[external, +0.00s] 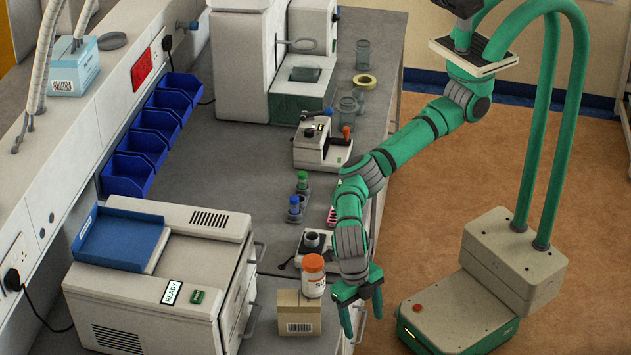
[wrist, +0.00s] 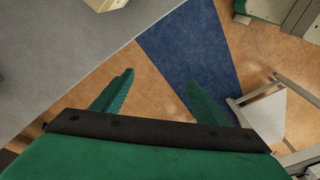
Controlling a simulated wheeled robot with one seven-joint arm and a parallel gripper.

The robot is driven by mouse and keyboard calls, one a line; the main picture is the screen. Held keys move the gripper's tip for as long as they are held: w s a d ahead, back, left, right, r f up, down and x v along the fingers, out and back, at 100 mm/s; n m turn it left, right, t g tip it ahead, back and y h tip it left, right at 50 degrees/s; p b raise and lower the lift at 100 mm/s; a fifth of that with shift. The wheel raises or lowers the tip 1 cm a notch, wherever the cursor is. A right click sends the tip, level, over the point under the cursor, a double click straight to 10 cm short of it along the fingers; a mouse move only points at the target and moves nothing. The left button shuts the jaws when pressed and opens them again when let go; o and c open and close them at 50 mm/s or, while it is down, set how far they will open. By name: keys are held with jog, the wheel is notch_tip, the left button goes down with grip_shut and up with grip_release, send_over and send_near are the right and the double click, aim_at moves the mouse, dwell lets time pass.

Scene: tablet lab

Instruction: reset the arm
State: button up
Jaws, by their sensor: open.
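My gripper (external: 361,318) hangs from my green and grey arm, pointing down near the front edge of the bench in the external view. Its two green fingers are apart with nothing between them. In the wrist view the open gripper (wrist: 158,95) has only floor beyond its fingers. A cardboard box (external: 299,318) with a barcode stands just left of my gripper. A jar with an orange lid (external: 313,274) stands close to my gripper's upper left; whether it rests on the box I cannot tell.
The grey bench (external: 240,150) carries a white machine (external: 160,275) marked READY, blue bins (external: 128,172), a small instrument (external: 318,150) and glass jars (external: 347,110). A white-framed object (wrist: 270,115) stands at right in the wrist view. Open brown floor (external: 430,210) lies right of the bench.

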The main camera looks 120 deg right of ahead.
jog(key=s+a+f+m+t+y, duration=0.2)
jog(key=s+a+f+m+y, duration=0.3)
jog(key=s+f, duration=0.55)
jog(key=s+a+f+m+t+y, duration=0.2)
jog(key=s+a+f+y, duration=0.2)
jog(key=s+a+f, duration=0.7)
jog(key=s+d+f+m+t+h, duration=0.2)
jog(key=s+d+m+t, duration=0.15)
jog(key=d, duration=0.75)
jog(key=s+d+f+m+t+h, duration=0.2)
jog(key=s+d+m+t, duration=0.15)
jog(key=d, duration=0.65)
jog(key=s+d+f+m+t+h, duration=0.1)
jog(key=s+d+f+m+t, duration=0.2)
jog(key=d, duration=0.8)
jog(key=s+d+r+m+t+h, duration=0.1)
jog(key=s+d+r+h, duration=0.4)
jog(key=s+d+r, duration=1)
jog(key=s+d+t, duration=0.1)
jog(key=d, duration=0.3)
jog(key=shift+s+r+m+h, duration=0.2)
jog(key=shift+m+h, duration=0.1)
jog(key=shift+h, duration=0.1)
jog(key=shift+d, duration=0.1)
jog(key=shift+c, duration=0.5)
